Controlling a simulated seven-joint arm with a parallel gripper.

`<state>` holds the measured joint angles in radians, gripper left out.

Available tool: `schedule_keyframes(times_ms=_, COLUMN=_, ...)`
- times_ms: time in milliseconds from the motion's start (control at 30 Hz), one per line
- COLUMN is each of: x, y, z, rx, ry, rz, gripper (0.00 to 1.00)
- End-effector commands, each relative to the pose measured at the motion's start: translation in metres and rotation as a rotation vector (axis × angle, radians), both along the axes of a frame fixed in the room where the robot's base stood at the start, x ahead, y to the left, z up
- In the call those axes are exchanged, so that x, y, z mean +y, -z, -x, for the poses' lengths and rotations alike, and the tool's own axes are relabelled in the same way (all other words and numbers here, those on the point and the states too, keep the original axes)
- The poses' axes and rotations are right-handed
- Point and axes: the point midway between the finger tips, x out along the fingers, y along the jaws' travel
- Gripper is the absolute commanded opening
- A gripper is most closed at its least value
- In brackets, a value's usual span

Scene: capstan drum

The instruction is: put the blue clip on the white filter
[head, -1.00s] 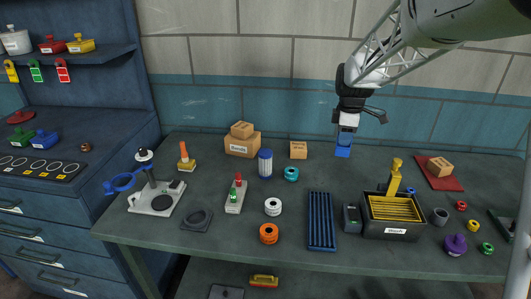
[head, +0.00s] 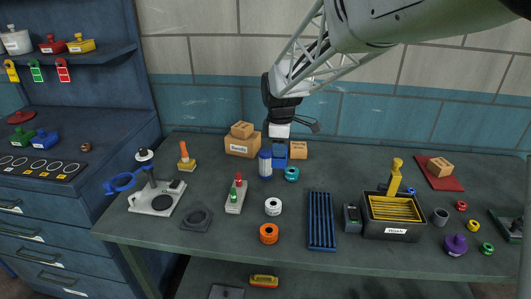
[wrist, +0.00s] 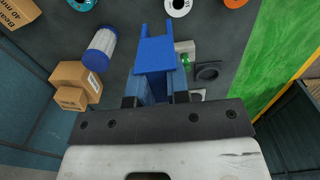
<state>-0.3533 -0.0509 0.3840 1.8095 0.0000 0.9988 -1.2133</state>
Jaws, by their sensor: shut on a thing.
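My gripper (head: 279,141) is shut on the blue clip (head: 280,155), which hangs below the fingers, above the back of the workbench. In the wrist view the clip (wrist: 156,55) sits between the fingertips (wrist: 155,98), with two prongs pointing away from the gripper. The white filter (head: 265,165), a white cylinder with blue ends, stands upright on the bench just left of the clip in the head view. The filter also shows in the wrist view (wrist: 101,48), left of the clip with a visible gap between them.
Cardboard boxes (head: 242,144) stand behind the filter, and a small box (head: 299,150) is at right. A teal ring (head: 291,174) lies close to the filter's right. A stand with red and green parts (head: 236,197) is in front at left. A blue slotted tray (head: 321,222) lies further forward.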

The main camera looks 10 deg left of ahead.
Motion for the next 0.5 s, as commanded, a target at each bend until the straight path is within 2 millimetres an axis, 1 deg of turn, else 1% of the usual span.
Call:
schedule_keyframes(times_ms=100, x=0.0056, y=0.0004, z=0.0031, rx=0.0, ry=-0.005, rz=0.0, gripper=0.0)
schedule_keyframes(times_ms=500, x=0.0064, y=0.0006, z=0.0032, rx=0.0, ry=-0.005, rz=0.0, gripper=0.0)
